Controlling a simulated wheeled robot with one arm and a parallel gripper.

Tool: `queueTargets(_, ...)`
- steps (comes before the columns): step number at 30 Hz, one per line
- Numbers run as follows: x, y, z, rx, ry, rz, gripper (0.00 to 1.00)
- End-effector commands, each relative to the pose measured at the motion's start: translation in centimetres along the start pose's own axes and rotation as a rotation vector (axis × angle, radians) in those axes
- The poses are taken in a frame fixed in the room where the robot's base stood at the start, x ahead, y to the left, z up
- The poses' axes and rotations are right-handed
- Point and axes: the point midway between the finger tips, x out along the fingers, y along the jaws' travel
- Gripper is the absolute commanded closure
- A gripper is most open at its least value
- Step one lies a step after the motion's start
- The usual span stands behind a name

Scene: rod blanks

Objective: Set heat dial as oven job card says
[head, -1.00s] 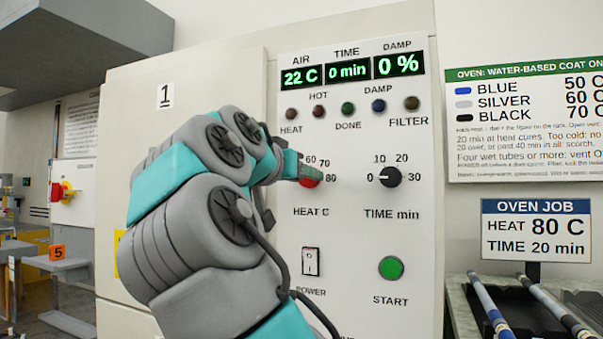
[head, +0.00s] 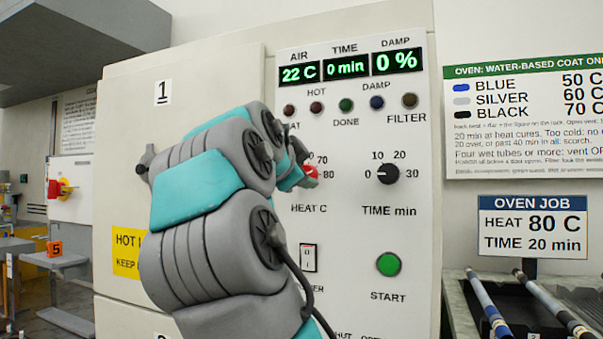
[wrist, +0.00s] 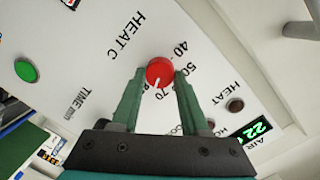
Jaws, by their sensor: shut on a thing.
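The red heat dial (head: 310,172) is on the oven panel, partly covered by my gripper in the head view. In the wrist view the dial (wrist: 159,71) sits between the two green fingertips of my gripper (wrist: 160,78), which is shut on it. Its white pointer line is on the side by the 70 mark; whether it is exactly at 70 or past it towards 80 I cannot tell. The oven job card (head: 533,227) reads HEAT 80 C, TIME 20 min. The air display (head: 299,72) reads 22 C.
The black time dial (head: 388,174) is right of the heat dial, its pointer towards 0. Below are the power switch (head: 308,258) and green start button (head: 389,264). A coat chart (head: 524,120) hangs at right, above a rack with rods (head: 490,305).

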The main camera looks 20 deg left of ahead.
Motion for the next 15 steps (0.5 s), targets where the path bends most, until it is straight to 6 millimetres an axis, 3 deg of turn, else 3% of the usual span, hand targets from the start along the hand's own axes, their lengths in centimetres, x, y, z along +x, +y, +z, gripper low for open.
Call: queueTargets(15,0.10,0.22,0.00,0.341,-0.021,-0.033,1.00)
